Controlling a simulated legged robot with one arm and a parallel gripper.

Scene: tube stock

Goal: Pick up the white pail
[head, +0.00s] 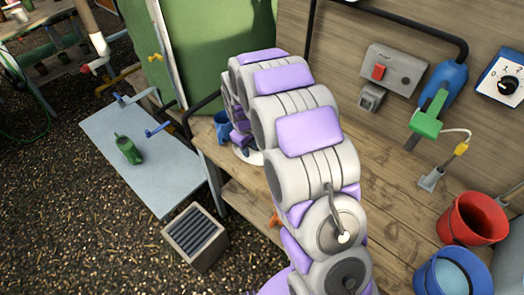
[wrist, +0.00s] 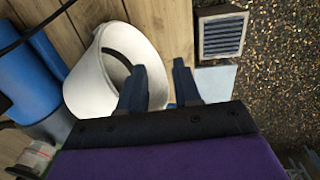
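The white pail (wrist: 88,82) stands on the wooden bench, left of centre in the wrist view, with its open mouth partly visible. In the head view my arm hides most of it; a small white part (head: 254,158) shows beside the arm. My gripper (wrist: 160,78) is open. Its left finger overlaps the pail's mouth, and its right finger is to the right of the pail's rim. I cannot tell whether either finger touches the pail. In the head view my gripper is mostly hidden behind the arm.
Blue cylindrical things (wrist: 28,75) stand close left of the pail. A red pail (head: 470,218) and a blue pail (head: 424,278) stand on the bench at right.

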